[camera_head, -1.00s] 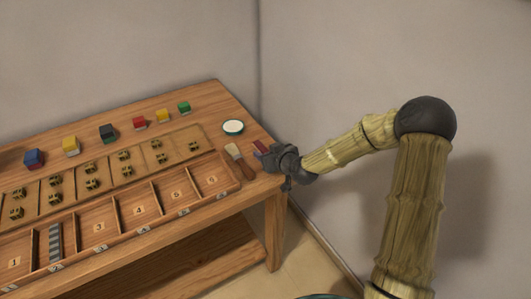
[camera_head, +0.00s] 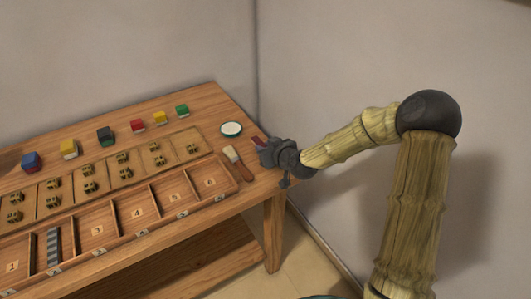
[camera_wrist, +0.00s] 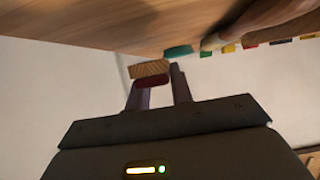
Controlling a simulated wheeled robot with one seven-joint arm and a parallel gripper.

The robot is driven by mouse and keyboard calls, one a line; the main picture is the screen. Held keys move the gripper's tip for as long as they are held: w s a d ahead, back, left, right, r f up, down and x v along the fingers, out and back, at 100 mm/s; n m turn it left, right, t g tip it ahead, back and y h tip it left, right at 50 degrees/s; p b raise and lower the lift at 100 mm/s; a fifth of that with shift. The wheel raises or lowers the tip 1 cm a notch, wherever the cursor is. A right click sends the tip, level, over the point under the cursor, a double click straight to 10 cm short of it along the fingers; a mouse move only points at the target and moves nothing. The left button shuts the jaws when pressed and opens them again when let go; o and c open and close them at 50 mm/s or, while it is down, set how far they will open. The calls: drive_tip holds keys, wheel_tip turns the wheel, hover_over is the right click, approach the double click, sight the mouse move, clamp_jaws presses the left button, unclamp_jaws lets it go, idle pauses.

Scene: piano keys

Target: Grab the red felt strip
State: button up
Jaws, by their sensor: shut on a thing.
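The red felt strip (camera_head: 258,140) shows as a small dark red piece at the tip of my gripper (camera_head: 264,149), over the table's right end. My gripper is shut on it and hides most of it in the head view. In the wrist view a dark red piece (camera_wrist: 152,82) sits at the ends of the fingers of my gripper (camera_wrist: 160,80). A striped wooden piece (camera_wrist: 148,68) shows just beyond it; I cannot tell what it is.
A brush (camera_head: 236,160) lies just left of my gripper. A round white-topped tin (camera_head: 231,129) stands behind it. Coloured blocks line the table's back. A numbered compartment tray (camera_head: 127,208) and a board with small brass pieces (camera_head: 106,182) fill the left and middle.

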wheel_tip(320, 180, up, 7)
drive_tip(key=shift+r, duration=0.15)
drive_tip(key=shift+p, duration=0.3)
idle(0.4)
